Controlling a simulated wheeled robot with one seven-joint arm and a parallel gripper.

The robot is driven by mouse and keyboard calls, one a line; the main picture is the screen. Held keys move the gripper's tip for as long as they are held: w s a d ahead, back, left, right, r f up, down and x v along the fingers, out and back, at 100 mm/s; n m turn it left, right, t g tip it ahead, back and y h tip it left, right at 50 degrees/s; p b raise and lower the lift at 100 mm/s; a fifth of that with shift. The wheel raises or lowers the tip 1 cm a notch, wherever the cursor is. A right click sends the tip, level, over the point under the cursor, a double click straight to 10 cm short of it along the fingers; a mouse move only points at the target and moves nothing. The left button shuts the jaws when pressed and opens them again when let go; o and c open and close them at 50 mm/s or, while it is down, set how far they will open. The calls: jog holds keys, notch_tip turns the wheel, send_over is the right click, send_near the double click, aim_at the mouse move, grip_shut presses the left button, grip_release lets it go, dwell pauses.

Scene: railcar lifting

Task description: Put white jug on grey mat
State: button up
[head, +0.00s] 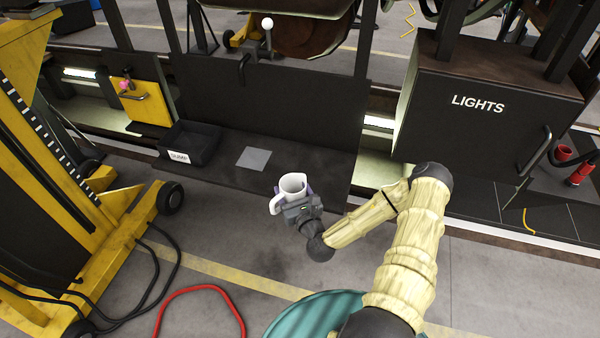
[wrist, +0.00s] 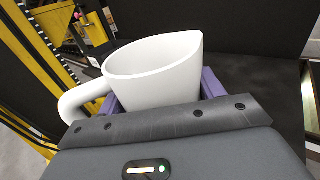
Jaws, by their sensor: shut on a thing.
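The white jug (head: 292,185) is held upright in my gripper (head: 297,200), near the front edge of the dark shelf. In the wrist view the jug (wrist: 155,75) sits between the purple finger pads of my gripper (wrist: 160,98), with its handle to the left and its spout to the upper right. The jug's lower part is hidden by the gripper. The grey mat (head: 254,159) is a small flat square on the dark shelf, behind and to the left of the jug. The mat is bare. I cannot make it out in the wrist view.
A black bin labelled DUMP (head: 190,150) stands on the shelf (head: 225,177) left of the mat. A dark upright panel (head: 270,100) rises behind the mat. A large LIGHTS box (head: 490,120) is at the right. A yellow lift (head: 60,230) stands at the left.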

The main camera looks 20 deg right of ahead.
notch_tip(320, 180, down, 12)
jog(key=s+a+m+h+b, duration=0.1)
jog(key=b, duration=0.7)
jog(key=shift+s+a+h, duration=0.2)
jog(key=shift+a+h, duration=0.05)
jog(key=shift+h, duration=0.05)
